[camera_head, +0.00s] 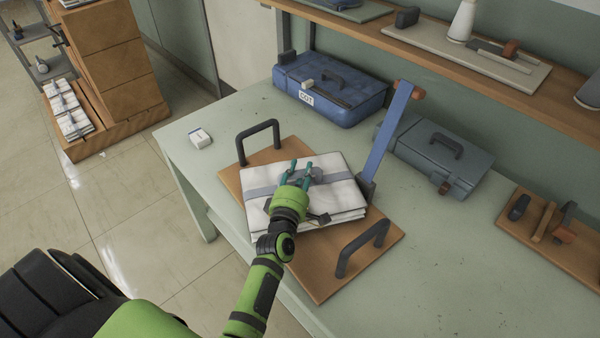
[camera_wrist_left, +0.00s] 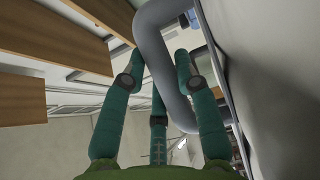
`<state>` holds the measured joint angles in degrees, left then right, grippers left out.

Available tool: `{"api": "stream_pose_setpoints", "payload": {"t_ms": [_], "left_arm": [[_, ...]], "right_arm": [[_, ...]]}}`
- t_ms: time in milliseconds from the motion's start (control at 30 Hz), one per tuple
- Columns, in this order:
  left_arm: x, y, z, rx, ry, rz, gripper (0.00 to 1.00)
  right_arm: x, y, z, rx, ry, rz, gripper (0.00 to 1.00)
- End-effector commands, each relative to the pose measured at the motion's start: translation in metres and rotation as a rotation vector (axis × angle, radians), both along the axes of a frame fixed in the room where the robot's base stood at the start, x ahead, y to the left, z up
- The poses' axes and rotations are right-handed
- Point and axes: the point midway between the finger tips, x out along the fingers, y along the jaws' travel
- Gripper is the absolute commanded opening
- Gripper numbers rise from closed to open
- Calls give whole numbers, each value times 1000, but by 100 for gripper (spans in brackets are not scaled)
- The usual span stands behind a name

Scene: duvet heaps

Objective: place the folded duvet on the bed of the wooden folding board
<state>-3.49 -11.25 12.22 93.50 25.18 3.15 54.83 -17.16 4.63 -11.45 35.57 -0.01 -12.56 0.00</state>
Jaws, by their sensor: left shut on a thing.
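The folded duvet (camera_head: 333,197) is a white layered stack with a grey band. It lies over the wooden folding board (camera_head: 372,252), turned relative to it, and its front left corner reaches past the board's edge. I cannot tell whether it rests fully on the board. The board has two dark handles and an upright blue arm (camera_head: 390,133). My left gripper (camera_head: 303,172), with teal fingers, is over the duvet's middle, shut on its grey loop. In the left wrist view the grey loop (camera_wrist_left: 165,70) passes between the fingers. My right gripper is not in view.
A blue case (camera_head: 345,105) and a grey-green toolbox (camera_head: 440,160) stand behind the board. A small white box (camera_head: 199,138) is at left. A wooden tool rack (camera_head: 550,230) is at right. The shelf (camera_head: 480,60) overhangs the back. The table's front right is clear.

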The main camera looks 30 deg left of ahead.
Motion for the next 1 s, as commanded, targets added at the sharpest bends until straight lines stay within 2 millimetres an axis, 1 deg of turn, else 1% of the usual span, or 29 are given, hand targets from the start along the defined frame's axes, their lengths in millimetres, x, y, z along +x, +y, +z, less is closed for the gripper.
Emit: {"api": "stream_pose_setpoints", "payload": {"t_ms": [67,100,133,433,567,667,800,1000], "left_arm": [[0,0,-2,1,-4,0,0],[0,0,-3,1,1,-1,43],[0,0,-3,1,1,-1,54],[0,0,-3,0,1,-1,54],[-2,0,2,-1,2,0,54],[-16,-4,1,1,5,-1,54],[-45,-12,2,0,6,-2,54],[-86,-22,1,1,4,-3,54]], "right_arm": [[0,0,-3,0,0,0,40],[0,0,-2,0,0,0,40],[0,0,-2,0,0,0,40],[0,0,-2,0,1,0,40],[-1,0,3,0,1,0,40],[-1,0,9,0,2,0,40],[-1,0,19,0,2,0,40],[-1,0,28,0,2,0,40]]}}
